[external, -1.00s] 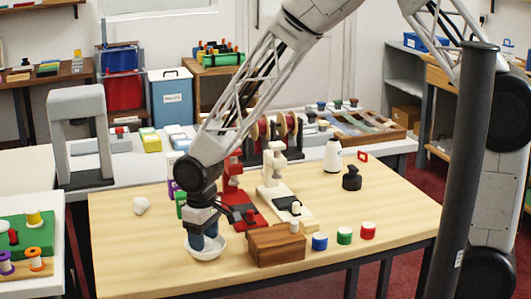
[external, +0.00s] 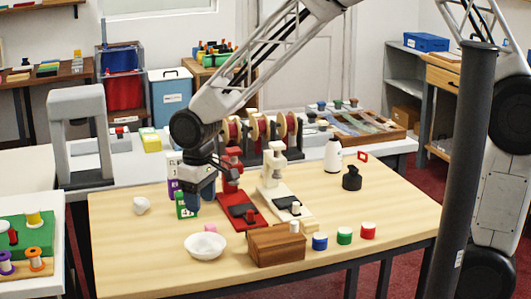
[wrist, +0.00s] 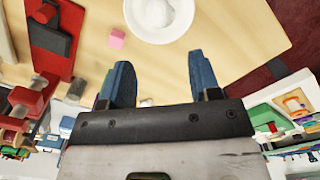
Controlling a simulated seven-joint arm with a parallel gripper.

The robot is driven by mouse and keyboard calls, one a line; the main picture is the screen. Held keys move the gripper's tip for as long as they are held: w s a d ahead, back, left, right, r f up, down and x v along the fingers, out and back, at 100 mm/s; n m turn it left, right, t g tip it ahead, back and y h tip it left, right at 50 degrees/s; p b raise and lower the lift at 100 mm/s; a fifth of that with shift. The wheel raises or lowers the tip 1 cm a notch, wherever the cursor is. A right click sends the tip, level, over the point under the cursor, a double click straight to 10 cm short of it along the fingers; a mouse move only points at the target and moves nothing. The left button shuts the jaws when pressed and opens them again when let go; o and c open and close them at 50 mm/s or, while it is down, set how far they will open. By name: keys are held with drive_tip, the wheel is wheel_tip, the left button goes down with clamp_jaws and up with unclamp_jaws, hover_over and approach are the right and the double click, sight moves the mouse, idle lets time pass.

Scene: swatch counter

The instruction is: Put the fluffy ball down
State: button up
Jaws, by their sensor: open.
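A white bowl (external: 205,247) stands near the front of the wooden table, left of the wooden block. In the wrist view the bowl (wrist: 187,22) holds a rounded white thing (wrist: 156,12), which looks like the fluffy ball. It is hard to make out against the white bowl in the external view. Another pale, rounded lump (external: 141,205) lies on the table at left. My gripper (external: 201,199) is open and empty, above the table behind the bowl. Its two blue fingers (wrist: 160,62) are well apart, with nothing held between them.
A small pink cube (external: 210,228) sits behind the bowl. A red press (external: 240,208) and a cream press (external: 285,203) stand to the right, with a wooden block (external: 276,246) in front. A green box (external: 186,206) is close to my gripper. The table's front left is clear.

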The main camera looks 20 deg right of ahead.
drive_tip(key=shift+d, duration=0.1)
idle(0.6)
drive_tip(key=d+r+m, duration=0.1)
drive_tip(key=d+r, duration=0.4)
drive_tip(key=d, duration=0.4)
drive_tip(key=d+r+m+t, duration=0.15)
drive_tip(key=d+r, duration=0.25)
drive_tip(key=d, duration=0.5)
drive_tip(key=d+r+m, duration=0.2)
drive_tip(key=d+r, duration=0.3)
drive_tip(key=d, duration=0.4)
drive_tip(key=s+d+r+m, duration=0.2)
drive_tip(key=s+d, duration=0.5)
drive_tip(key=d, duration=0.3)
drive_tip(key=s+d+r+m+t, duration=0.1)
drive_tip(key=s+d+r+m, duration=0.1)
drive_tip(key=s+d, duration=0.6)
drive_tip(key=shift+d+m, duration=0.35)
drive_tip(key=shift+d, duration=0.75)
